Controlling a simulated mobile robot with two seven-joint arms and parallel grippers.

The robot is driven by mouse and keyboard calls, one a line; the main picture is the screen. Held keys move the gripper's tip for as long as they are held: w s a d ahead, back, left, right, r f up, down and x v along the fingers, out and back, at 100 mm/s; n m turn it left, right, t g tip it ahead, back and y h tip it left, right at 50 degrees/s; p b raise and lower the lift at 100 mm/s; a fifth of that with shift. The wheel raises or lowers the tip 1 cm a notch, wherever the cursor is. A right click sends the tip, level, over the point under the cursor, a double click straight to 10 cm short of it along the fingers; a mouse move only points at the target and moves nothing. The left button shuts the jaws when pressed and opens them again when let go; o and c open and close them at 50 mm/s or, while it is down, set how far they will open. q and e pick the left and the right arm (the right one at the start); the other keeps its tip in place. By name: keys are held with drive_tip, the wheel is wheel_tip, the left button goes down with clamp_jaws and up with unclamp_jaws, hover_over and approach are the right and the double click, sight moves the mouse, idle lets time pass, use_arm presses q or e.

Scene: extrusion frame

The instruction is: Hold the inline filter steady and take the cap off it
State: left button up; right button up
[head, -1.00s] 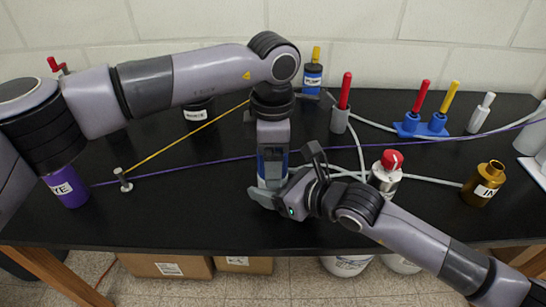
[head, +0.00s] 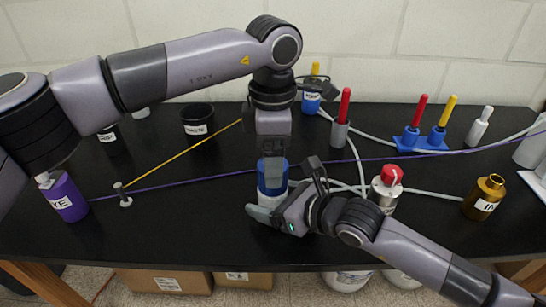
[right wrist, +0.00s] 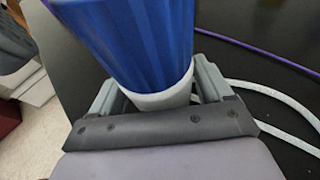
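The inline filter stands upright near the table's front middle, with a blue ribbed cap (head: 272,186) above a white body (head: 266,201). In the right wrist view the blue cap (right wrist: 130,40) meets the rim of the white body (right wrist: 165,98). My right gripper (head: 268,216) has a finger on each side of the white body, closed around it; its fingers also show in the right wrist view (right wrist: 160,98). My left gripper (head: 273,165) points down from above, its fingers at the cap's upper part. Whether they grip the cap is hidden.
A red-topped container (head: 386,188) and brass bottle (head: 484,198) stand at right. Pale tubes cross behind my right gripper.

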drive_tip(key=shift+o, duration=0.6)
